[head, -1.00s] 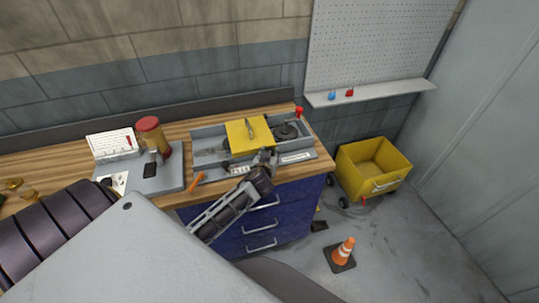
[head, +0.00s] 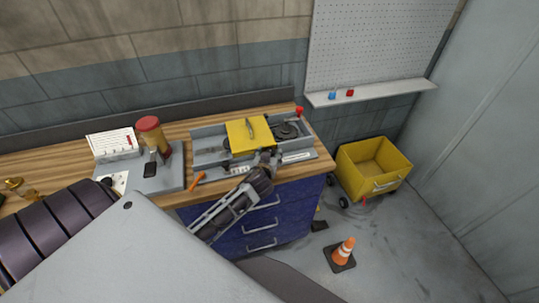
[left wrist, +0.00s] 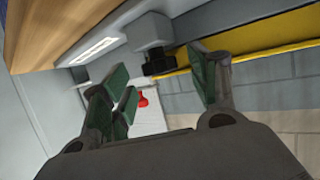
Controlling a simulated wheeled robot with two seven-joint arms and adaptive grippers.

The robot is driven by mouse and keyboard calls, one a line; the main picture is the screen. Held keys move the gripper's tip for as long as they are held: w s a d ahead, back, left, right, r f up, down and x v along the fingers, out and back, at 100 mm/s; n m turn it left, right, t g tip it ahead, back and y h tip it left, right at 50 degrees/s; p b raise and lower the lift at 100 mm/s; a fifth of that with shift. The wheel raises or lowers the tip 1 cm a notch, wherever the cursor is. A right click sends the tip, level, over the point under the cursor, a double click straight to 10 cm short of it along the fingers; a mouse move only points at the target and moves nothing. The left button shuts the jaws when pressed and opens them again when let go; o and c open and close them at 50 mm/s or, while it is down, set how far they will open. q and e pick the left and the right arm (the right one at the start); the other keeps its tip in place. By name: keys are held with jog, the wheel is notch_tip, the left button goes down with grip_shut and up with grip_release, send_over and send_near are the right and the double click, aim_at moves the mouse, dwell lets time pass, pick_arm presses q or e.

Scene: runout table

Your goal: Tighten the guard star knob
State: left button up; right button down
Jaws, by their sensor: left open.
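The yellow guard (head: 238,136) sits on a grey machine bed (head: 207,148) on the wooden bench. In the left wrist view, a dark star knob (left wrist: 158,62) shows on a grey bracket beside the yellow guard's edge (left wrist: 272,58). My left gripper (head: 264,158) is at the front edge of the machine, close to the guard. In the left wrist view my left gripper (left wrist: 160,88) is open, with the knob between and just beyond its fingers and apparently not touched. In the head view the gripper covers the knob. My right gripper is not in view.
A red knob (head: 299,111) stands at the machine's right rear corner. An orange tool (head: 197,181) lies in front. A grey stand (head: 160,178) with an amber, red-capped container (head: 151,135) is left of it. A yellow cart (head: 375,165) and a cone (head: 343,252) stand on the floor.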

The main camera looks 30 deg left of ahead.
pick_arm(q)
jog(key=v, duration=1.1)
jog(key=shift+s, duration=0.1)
dwell(0.7)
